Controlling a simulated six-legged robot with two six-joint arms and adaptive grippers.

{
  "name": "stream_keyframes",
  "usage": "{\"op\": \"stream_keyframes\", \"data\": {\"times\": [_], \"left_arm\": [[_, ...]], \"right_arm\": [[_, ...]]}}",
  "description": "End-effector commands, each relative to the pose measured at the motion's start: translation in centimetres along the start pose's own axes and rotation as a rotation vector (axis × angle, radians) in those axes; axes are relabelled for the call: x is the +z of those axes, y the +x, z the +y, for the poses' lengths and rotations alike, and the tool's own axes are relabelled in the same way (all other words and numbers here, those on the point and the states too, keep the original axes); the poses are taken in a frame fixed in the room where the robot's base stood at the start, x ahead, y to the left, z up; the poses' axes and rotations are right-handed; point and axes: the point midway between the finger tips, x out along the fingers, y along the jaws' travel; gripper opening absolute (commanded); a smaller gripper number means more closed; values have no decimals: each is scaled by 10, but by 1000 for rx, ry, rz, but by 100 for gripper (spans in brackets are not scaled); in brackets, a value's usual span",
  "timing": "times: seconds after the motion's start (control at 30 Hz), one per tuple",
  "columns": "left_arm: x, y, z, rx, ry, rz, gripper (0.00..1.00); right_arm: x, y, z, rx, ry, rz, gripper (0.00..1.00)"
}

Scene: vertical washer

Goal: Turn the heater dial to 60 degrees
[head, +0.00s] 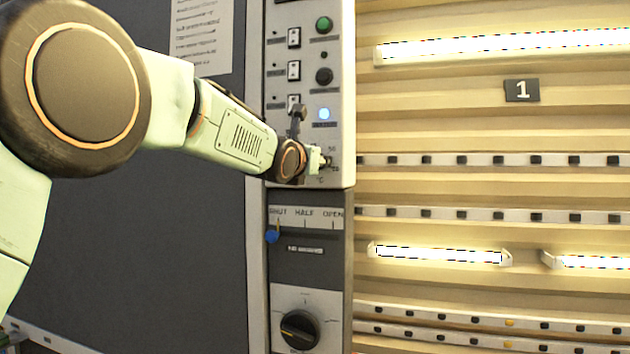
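My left arm reaches in from the left, and its gripper (318,162) is at the lower right of the upper grey control panel (343,100). The gripper covers a spot where small print reading "50" and "°C" shows around it. A dial there is mostly hidden behind the gripper, so I cannot read its setting. I cannot tell whether the fingers are shut on it. My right gripper is not in view.
Above are a green button (324,25), a black knob (324,76), several switches and a lit blue-white button (324,114). Below are a blue-tipped SHUT/HALF/OPEN lever (272,237) and a large black knob (300,330). Lit wall shelving lies right.

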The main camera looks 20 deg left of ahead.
Motion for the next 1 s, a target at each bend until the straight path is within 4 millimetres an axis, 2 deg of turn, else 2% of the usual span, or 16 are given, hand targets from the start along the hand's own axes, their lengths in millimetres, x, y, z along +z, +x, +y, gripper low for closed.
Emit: {"op": "stream_keyframes", "data": {"times": [0.03, 0.3, 1.0], "left_arm": [[-4, 0, 0, 1, 14, -2, 4], [-3, 0, -1, 7, 93, -2, 4], [-1, 0, -1, 7, 308, 1, 4]], "right_arm": [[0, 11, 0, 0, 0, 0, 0], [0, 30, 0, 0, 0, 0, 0], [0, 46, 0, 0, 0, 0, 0]]}}
